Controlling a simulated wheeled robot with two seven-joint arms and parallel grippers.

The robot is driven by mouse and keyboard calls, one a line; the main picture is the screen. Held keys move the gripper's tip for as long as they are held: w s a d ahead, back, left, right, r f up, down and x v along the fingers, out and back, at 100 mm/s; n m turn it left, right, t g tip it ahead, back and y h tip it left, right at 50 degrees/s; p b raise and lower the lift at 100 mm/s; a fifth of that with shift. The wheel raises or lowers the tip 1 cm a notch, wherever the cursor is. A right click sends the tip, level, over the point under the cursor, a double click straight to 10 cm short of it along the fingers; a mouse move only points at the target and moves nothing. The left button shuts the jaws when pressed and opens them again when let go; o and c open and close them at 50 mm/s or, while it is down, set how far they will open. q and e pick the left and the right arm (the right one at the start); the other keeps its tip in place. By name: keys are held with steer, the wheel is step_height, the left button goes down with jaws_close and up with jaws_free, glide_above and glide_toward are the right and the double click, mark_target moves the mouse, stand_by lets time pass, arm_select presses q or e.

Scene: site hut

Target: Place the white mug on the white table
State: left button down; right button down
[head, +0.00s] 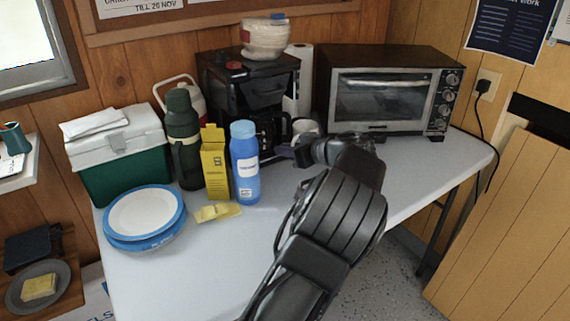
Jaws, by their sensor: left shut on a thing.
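The white mug (306,126) is at the back of the white table (270,240), in front of the paper roll and between the coffee maker and the toaster oven. My left gripper (303,151) is at the mug, shut on it. The gripper and wrist hide the mug's lower part, so I cannot tell whether its base touches the table. My right gripper is not in view.
A toaster oven (390,95) stands right of the mug, a black coffee maker (245,85) left of it. A blue bottle (245,165), yellow box (214,165), green flask (183,135), cooler (120,155) and plates (145,213) stand left. The front middle of the table is free.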

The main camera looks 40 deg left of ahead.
arm_select(q)
step_height(320, 180, down, 4)
steer(key=shift+f, duration=0.1)
steer(key=shift+w+a+f, duration=0.1)
steer(key=shift+a+f, duration=0.05)
steer(key=shift+f, duration=0.2)
steer(key=c, duration=1.5)
jaws_free()
steer(key=v, duration=1.2)
